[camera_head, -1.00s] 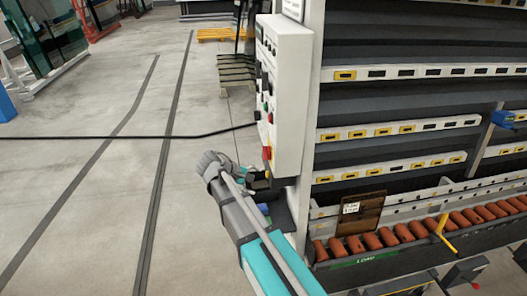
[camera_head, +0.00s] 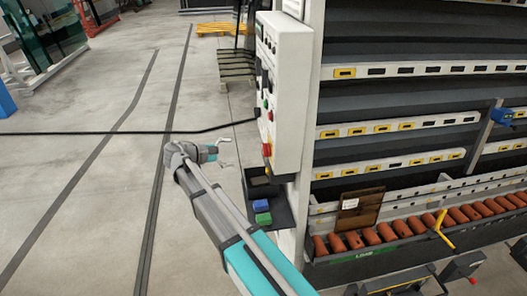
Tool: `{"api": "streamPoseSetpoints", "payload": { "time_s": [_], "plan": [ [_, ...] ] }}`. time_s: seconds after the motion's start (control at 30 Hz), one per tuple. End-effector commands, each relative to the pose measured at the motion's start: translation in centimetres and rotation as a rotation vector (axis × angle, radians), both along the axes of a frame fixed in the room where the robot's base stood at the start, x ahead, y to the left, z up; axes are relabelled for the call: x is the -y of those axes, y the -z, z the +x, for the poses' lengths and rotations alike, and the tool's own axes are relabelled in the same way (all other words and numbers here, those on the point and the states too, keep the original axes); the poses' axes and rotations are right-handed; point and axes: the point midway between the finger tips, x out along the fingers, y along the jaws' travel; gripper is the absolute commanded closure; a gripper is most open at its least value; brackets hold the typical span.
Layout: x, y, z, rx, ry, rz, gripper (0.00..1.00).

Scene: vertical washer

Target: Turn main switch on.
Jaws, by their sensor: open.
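The white control panel (camera_head: 285,90) stands upright on the left end of the washer, with its controls on its left face. A red round knob (camera_head: 266,150) with yellow below it sits low on that face. Small green and red buttons show above it, and several dark knobs higher up. Which control is the main switch cannot be told at this size. My gripper (camera_head: 232,153) is left of the panel's lower part, pointing right towards it. Its fingers are spread and empty, apart from the panel in the picture.
Below the panel is a dark tray (camera_head: 287,214) holding a blue block (camera_head: 260,206) and a green block (camera_head: 263,218). The washer's orange rollers (camera_head: 405,232) run to the right. A black cable (camera_head: 100,133) crosses left of the panel.

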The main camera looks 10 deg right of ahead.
Motion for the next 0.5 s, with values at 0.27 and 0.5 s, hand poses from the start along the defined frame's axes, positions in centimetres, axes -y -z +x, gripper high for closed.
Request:
{"api": "streamPoseSetpoints", "payload": {
  "time_s": [0.27,0.5],
  "plan": [
    [2.2,0.8,0.5,0.0,0.002,0.001,0.0],
    [5.5,1.8,1.5,0.0,0.004,0.001,0.0]
  ]
}}
